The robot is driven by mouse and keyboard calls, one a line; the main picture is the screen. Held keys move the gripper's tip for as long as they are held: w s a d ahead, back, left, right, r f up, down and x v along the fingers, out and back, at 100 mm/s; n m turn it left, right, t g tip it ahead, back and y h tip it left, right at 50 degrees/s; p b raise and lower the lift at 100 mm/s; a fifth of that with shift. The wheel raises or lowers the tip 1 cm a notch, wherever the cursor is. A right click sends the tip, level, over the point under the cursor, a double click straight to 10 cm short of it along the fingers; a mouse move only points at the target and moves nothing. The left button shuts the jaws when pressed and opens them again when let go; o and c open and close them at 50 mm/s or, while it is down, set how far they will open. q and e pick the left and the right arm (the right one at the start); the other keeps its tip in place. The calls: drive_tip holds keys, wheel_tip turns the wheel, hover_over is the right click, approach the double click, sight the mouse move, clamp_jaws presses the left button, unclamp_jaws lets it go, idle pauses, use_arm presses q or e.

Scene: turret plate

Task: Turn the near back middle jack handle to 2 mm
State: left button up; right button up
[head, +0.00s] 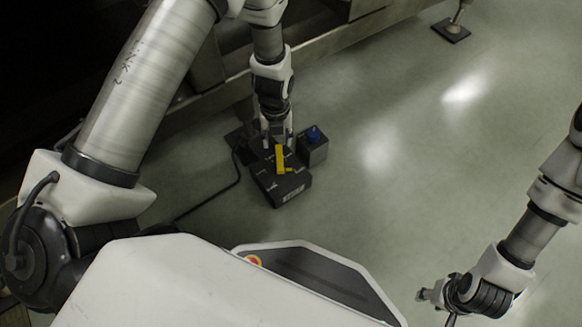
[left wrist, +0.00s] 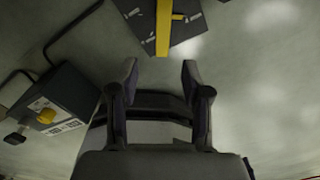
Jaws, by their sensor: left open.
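The yellow jack handle (head: 280,160) lies over the top of a dark box with white markings (head: 285,187) on the floor. In the left wrist view the yellow handle (left wrist: 163,28) runs in from the top edge over a dark face with white marks (left wrist: 188,27). My left gripper (head: 277,137) is just behind the handle in the head view. In the left wrist view its two fingers (left wrist: 159,75) are apart with nothing between them, and the handle's end is beyond the tips. My right gripper (head: 436,300) is at lower right, far from the jack; its fingers are too small to read.
A grey box (head: 316,153) with a blue knob (head: 313,134) stands right beside the dark box. A black cable (head: 210,203) runs across the floor.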

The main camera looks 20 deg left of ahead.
sight(279, 158)
use_arm(q)
drive_tip(key=f, duration=0.1)
drive_tip(key=f+b, duration=0.1)
drive_tip(key=f, duration=0.1)
drive_tip(key=shift+w, duration=0.4)
wheel_tip(279, 158, down, 7)
drive_tip(key=b, duration=0.5)
drive_tip(key=shift+f, duration=0.2)
drive_tip(key=shift+r, duration=0.1)
use_arm(e)
wheel_tip(279, 158, down, 8)
drive_tip(key=shift+w+f, duration=0.15)
drive_tip(key=shift+w, duration=0.25)
use_arm(q)
clamp_jaws()
